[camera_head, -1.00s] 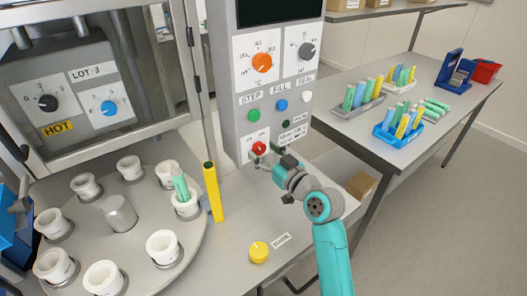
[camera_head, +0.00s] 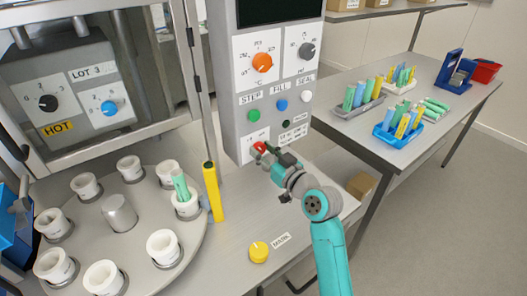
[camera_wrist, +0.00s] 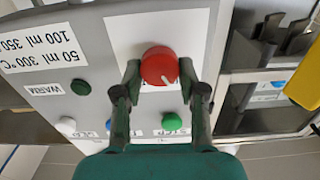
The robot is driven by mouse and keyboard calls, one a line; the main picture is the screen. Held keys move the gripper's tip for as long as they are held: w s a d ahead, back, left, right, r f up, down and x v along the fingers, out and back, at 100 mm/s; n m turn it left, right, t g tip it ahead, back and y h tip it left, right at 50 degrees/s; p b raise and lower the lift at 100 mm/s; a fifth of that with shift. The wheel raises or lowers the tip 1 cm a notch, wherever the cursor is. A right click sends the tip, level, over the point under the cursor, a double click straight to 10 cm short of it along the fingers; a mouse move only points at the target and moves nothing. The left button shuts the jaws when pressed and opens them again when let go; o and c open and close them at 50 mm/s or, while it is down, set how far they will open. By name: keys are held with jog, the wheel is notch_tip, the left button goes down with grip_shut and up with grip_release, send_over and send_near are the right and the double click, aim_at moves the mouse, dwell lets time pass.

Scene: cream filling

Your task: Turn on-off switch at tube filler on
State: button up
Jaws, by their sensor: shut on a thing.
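The red rotary switch (camera_head: 259,147) sits on a white label plate low on the grey front panel of the tube filler (camera_head: 227,95). It also shows in the wrist view (camera_wrist: 159,64), with a white pointer mark towards its lower right edge. My gripper (camera_wrist: 160,72) has one finger on each side of the red switch and is shut on it. In the head view my gripper (camera_head: 264,150) comes from the lower right and partly covers the switch and its label.
Above the switch are green (camera_head: 253,115), blue (camera_head: 282,105) and white (camera_head: 306,97) buttons, with orange (camera_head: 262,63) and grey (camera_head: 306,50) dials higher up. A yellow post (camera_head: 213,192) stands left. A yellow knob (camera_head: 259,252) is on the worktop. A carousel (camera_head: 92,225) holds several white cups.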

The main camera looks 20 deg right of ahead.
jog(key=m, duration=0.6)
jog(key=shift+d, duration=0.1)
jog(key=shift+w+f+m, duration=0.1)
jog(key=shift+m, duration=2.7)
jog(key=o, duration=1.1)
jog(key=v, duration=1.2)
jog(key=shift+d, duration=0.1)
